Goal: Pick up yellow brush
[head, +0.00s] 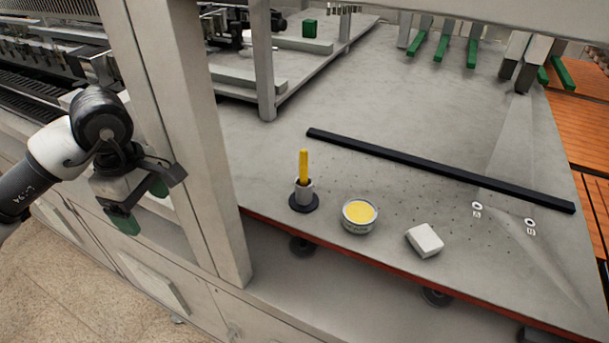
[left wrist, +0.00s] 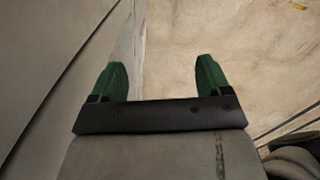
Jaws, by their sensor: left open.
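The yellow brush (head: 303,166) stands upright, its handle up, in a small grey holder (head: 304,194) with a dark round base near the table's front edge. Its lower end is hidden inside the holder. My left gripper (head: 142,205) is left of the upright post, in front of the machine and well apart from the brush. In the left wrist view its two green fingertips (left wrist: 160,78) are spread with nothing between them, over the beige floor. My right gripper is not in view.
A thick metal post (head: 185,130) stands between my left gripper and the brush. A round tin with yellow contents (head: 359,215) and a white block (head: 425,240) sit right of the holder. A long black bar (head: 430,167) lies behind them. The grey tabletop (head: 400,90) beyond is mostly clear.

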